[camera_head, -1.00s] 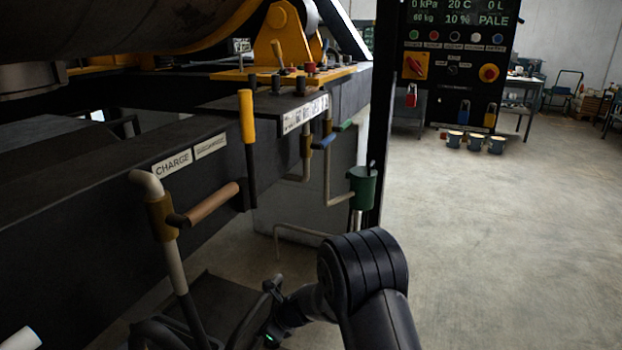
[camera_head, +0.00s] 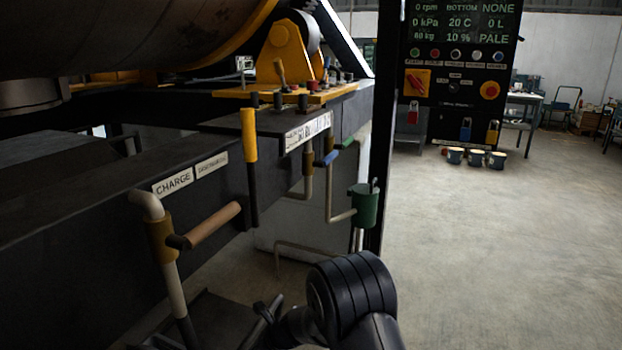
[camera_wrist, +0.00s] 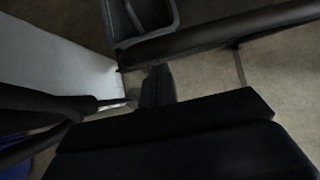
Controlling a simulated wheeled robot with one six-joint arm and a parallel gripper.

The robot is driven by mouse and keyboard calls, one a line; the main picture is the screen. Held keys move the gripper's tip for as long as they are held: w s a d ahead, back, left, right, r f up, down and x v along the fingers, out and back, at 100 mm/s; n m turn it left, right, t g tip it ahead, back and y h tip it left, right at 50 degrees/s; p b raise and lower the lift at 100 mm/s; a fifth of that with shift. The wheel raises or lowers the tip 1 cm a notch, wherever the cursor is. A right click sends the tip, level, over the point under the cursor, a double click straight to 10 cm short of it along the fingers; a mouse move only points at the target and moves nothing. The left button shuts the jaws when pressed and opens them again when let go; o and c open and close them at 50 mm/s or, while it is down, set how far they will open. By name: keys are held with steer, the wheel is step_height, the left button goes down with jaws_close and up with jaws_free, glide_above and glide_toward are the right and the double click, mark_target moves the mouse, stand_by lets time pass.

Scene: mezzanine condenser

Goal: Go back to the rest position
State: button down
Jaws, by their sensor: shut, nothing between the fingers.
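My arm shows at the bottom centre of the head view, its thick black joint in front of the floor. My gripper is low and partly cut off by the lower edge there. In the wrist view, the dark fingers of my gripper (camera_wrist: 156,86) are together with nothing held between them. The gripper hangs over the floor. In the head view it is below and right of the brown charge handle (camera_head: 212,225) and apart from it.
A dark machine frame with a "CHARGE" label (camera_head: 173,182), a yellow-gripped lever (camera_head: 249,135) and a green valve body (camera_head: 364,206) fills the left. A control panel (camera_head: 459,70) stands behind. Several small pots (camera_head: 476,157) sit on the floor. The floor at right (camera_head: 500,260) is clear.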

steer(key=d+f+p+v, duration=0.1)
steer(key=p+v, duration=0.1)
steer(key=v, duration=1)
steer(key=a+r+b+x, duration=0.2)
steer(key=x, duration=1.1)
steer(key=s+d+b, duration=0.3)
steer(key=s+d, duration=0.2)
steer(key=d, duration=0.8)
steer(key=s+d+b, duration=0.2)
steer(key=s+d, duration=0.3)
steer(key=d, duration=0.8)
steer(key=s+d+b, duration=0.3)
steer(key=s+d, duration=0.3)
steer(key=d, duration=0.8)
steer(key=shift+f+b, duration=0.25)
steer(key=shift+b, duration=0.05)
steer(key=shift+s, duration=0.1)
